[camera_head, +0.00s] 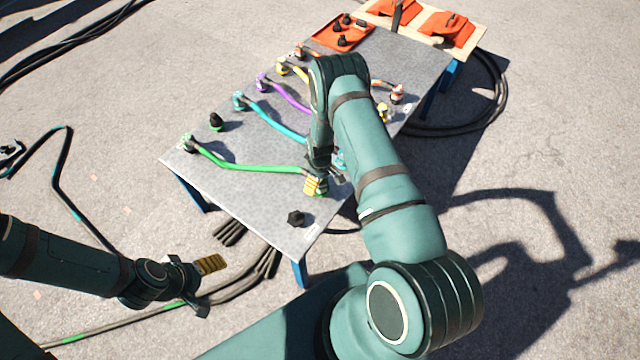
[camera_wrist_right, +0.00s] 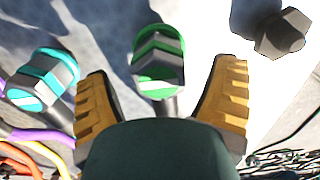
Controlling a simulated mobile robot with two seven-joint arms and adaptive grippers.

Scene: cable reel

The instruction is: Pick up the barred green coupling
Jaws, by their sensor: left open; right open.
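A green coupling (camera_wrist_right: 158,58) with pale bar marks and a grey hex body lies between the two yellow fingers of my right gripper (camera_wrist_right: 161,92) in the right wrist view. In the head view my right gripper (camera_head: 317,186) is at the near end of the green cable (camera_head: 250,168) and mostly hides this coupling. Another green coupling (camera_head: 187,143) is at the cable's far left end. My left gripper (camera_head: 207,282) is open and empty, off the table's near left side.
A cyan coupling (camera_wrist_right: 42,82) lies close to the left finger. A black cap (camera_head: 296,218) sits near the table (camera_head: 262,205) edge; another (camera_head: 215,121) is farther left. Purple and yellow cables cross the table beyond. An orange tray (camera_head: 343,30) is at the back.

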